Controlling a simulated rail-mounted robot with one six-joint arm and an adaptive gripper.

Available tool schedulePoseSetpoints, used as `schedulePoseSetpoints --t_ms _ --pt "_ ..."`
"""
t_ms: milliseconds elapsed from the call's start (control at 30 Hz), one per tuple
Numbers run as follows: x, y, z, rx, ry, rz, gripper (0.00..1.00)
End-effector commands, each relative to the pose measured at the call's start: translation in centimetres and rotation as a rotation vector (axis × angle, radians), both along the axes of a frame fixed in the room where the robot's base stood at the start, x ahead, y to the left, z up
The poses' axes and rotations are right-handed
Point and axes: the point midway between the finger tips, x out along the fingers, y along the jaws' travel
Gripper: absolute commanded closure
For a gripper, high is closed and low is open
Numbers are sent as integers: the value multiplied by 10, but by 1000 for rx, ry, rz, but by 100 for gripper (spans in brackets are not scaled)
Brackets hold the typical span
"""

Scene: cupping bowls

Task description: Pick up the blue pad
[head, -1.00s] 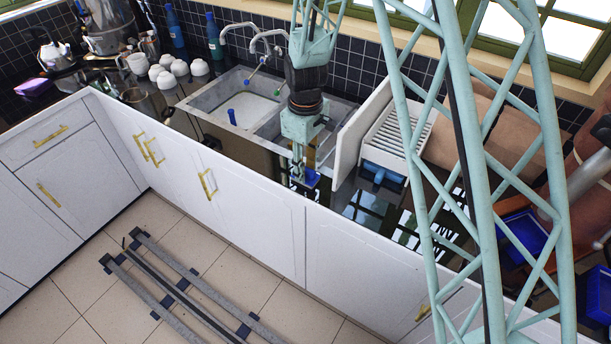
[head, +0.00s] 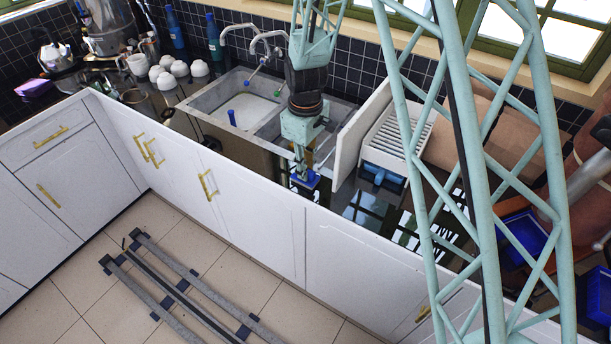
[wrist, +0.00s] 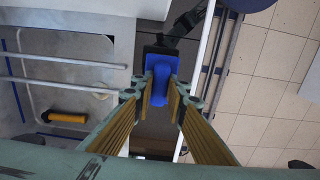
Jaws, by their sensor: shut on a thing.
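The blue pad (head: 306,181) is at the tip of my gripper (head: 303,169) in the head view, by the front edge of the dark counter. In the wrist view the blue pad (wrist: 160,78) sits between the two yellow-lined fingers of my gripper (wrist: 161,100). The fingers are shut on it. I cannot tell from these views how far the pad is above the counter.
A white upright board (head: 357,133) and a white slatted rack (head: 398,140) stand right of my gripper. The grey sink (head: 203,102) with its taps is behind and left. Several white bowls (head: 167,80) stand further left. Blue trays (head: 522,235) are at far right.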

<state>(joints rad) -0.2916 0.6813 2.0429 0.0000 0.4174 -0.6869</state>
Motion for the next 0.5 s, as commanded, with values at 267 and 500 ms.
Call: schedulePoseSetpoints --t_ms 267,500 --pt "0 0 2 0 0 0 96" --pt "0 0 13 0 -1 0 96"
